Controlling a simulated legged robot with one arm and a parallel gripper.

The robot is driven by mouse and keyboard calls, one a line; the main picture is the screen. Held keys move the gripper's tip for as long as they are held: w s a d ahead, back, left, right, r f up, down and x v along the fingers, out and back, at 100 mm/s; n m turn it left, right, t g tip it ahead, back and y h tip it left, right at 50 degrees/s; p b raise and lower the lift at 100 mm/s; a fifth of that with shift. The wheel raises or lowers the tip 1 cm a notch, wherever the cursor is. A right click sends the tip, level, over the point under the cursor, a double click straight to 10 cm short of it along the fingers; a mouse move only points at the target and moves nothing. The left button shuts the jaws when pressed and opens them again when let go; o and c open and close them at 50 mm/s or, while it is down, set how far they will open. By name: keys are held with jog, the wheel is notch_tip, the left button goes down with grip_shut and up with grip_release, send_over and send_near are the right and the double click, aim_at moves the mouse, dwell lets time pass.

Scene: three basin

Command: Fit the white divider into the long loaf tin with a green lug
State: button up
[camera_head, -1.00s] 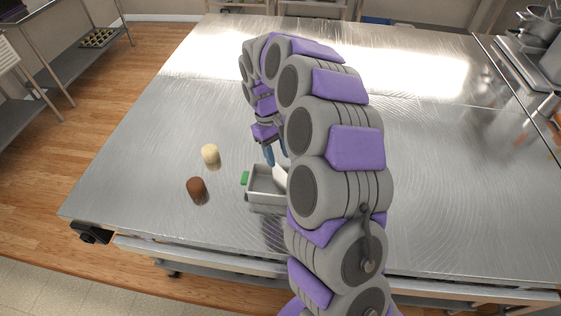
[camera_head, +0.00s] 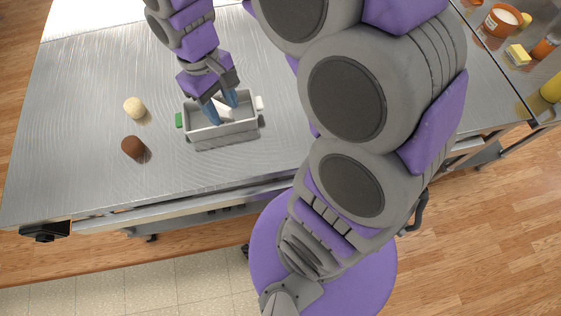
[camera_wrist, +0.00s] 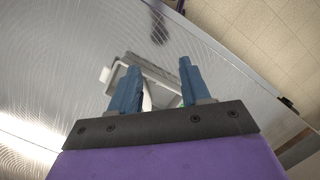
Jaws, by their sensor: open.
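The long grey loaf tin (camera_head: 225,134) stands on the steel table, with a green lug (camera_head: 179,120) on its left end and a white lug (camera_head: 259,103) on its right end. The white divider (camera_head: 222,110) shows inside the tin's outline, partly hidden by my fingers; I cannot tell whether it is fully seated. My gripper (camera_head: 221,109) is over the tin with its blue fingers open, one on either side of the divider. In the wrist view, the tin (camera_wrist: 157,72) and part of the divider (camera_wrist: 147,101) show between and behind the open fingers (camera_wrist: 158,66).
A cream cylinder (camera_head: 134,107) and a brown cylinder (camera_head: 133,147) stand left of the tin. The table's front edge is close in front of the tin. The table (camera_head: 80,110) is clear further left. A mug (camera_head: 502,20) and other items stand far right.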

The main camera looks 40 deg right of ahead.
jog(key=s+d+f+m, duration=0.1)
jog(key=s+d+m, duration=0.1)
jog(key=s, duration=1.6)
jog(key=shift+d+m+t, duration=0.15)
jog(key=shift+m+t, duration=0.15)
jog(key=shift+m, duration=0.6)
jog(key=shift+o, duration=0.2)
